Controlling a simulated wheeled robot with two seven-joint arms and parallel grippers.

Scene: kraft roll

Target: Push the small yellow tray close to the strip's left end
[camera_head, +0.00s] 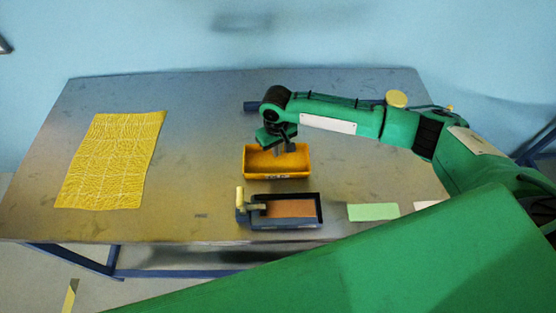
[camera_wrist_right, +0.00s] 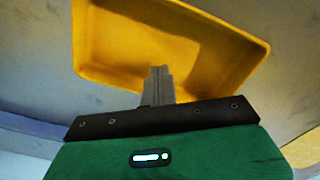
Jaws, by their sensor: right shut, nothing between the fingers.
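The small yellow tray (camera_head: 258,173) sits near the middle of the table, with lettering on its front wall. It fills the upper middle of the right wrist view (camera_wrist_right: 215,55). My right gripper (camera_head: 284,150) reaches down over the tray's inside from behind and right. Its fingers (camera_wrist_right: 159,75) are together and empty; I cannot tell whether they touch the tray. A brown strip (camera_head: 292,208) lies in a dark holder (camera_head: 285,223) just in front of the tray. The holder's left end has a pale upright block (camera_head: 240,198). My left gripper is not in view.
A crinkled yellow sheet (camera_head: 112,160) lies on the left of the metal table (camera_head: 195,190). A green card (camera_head: 373,211) and a pale card lie right of the holder. The table between sheet and tray is clear.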

